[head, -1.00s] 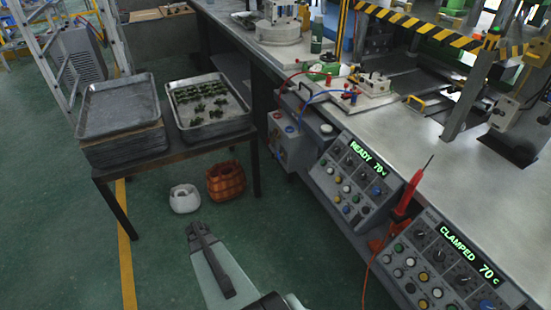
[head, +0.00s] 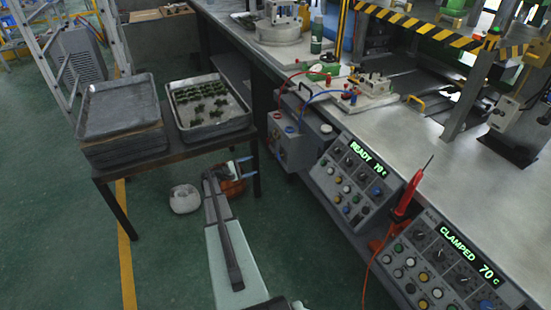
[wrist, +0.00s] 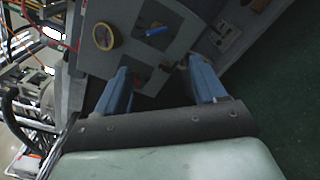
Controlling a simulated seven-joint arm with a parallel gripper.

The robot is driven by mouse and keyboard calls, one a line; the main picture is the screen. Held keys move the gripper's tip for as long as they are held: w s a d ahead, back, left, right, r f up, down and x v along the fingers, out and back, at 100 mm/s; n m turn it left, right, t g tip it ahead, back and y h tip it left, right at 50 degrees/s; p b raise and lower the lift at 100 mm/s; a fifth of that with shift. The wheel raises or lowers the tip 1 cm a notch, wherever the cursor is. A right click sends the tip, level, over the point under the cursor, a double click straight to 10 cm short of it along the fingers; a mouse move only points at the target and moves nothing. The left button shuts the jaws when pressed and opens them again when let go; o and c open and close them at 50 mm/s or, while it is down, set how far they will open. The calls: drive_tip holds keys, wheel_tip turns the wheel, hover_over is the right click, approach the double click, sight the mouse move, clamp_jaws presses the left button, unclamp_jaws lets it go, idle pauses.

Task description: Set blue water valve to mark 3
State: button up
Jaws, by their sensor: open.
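A grey box (head: 294,148) on the bench's side carries a round blue valve (head: 289,130) and a round red valve (head: 277,115). The mark it points to is too small to read. In the wrist view a blue handle (wrist: 157,31) on a dark square sits on a grey panel, beyond the fingers; it looks like the blue valve. My gripper (head: 248,166) is left of the box, in front of the basket. In the wrist view my gripper (wrist: 160,67) is open, its blue fingers apart, with the panel beyond and no object clearly held between them.
An orange basket (head: 227,188), partly hidden by my gripper, and a white pot (head: 184,199) stand on the floor. Trays (head: 117,105) lie on a dark table at left. Control panels (head: 355,178) and a red probe (head: 405,200) line the bench's front. Hoses rise above the box.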

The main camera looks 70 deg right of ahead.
sight(280, 156)
drive_tip(key=x, duration=1.3)
drive_tip(key=shift+s+r+n+g, duration=0.3)
drive_tip(key=shift+s+r, duration=0.15)
drive_tip(key=shift+r, duration=0.05)
drive_tip(key=shift+d, duration=0.15)
drive_tip(key=shift+c, duration=0.2)
drive_tip(key=c, duration=1)
drive_tip(key=shift+m, duration=4.2)
